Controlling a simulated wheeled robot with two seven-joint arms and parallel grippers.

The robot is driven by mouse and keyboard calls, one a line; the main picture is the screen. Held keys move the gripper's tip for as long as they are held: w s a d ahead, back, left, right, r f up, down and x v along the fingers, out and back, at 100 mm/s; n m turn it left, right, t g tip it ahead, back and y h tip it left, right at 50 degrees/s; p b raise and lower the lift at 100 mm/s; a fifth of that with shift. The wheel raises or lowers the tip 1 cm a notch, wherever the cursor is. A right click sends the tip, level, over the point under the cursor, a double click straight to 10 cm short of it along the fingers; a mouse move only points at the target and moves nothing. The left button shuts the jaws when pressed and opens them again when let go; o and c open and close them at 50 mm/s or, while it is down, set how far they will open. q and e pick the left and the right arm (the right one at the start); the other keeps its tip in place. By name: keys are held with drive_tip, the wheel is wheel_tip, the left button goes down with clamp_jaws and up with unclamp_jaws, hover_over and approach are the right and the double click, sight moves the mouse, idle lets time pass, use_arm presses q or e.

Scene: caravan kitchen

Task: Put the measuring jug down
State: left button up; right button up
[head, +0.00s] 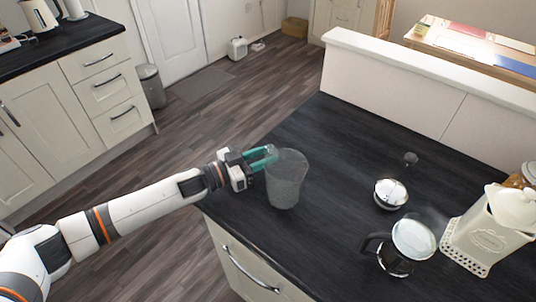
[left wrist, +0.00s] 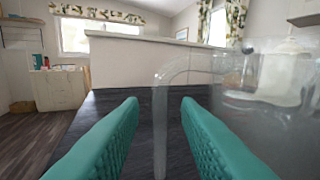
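The measuring jug (head: 286,180) is clear and stands upright at the near left part of the dark worktop (head: 335,150), apparently resting on it. My left gripper (head: 265,157) is at the jug's left side, near its upper part. In the left wrist view its two teal fingers (left wrist: 160,105) are apart, with the jug's clear handle (left wrist: 160,125) between them and a visible gap on each side. The jug's clear body (left wrist: 262,100) fills the right of that view. My right gripper is not in view.
A low white wall (head: 420,95) edges the worktop's far side. The worktop between jug and press is clear.

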use_arm(q)
drive_tip(key=b+v, duration=0.1)
drive_tip(key=v, duration=0.9)
drive_tip(key=shift+s+a+f+b, duration=0.1)
drive_tip(key=shift+s+a+b, duration=0.1)
drive_tip(key=shift+b, duration=0.2)
drive_tip(key=shift+a, duration=0.15)
idle(0.7)
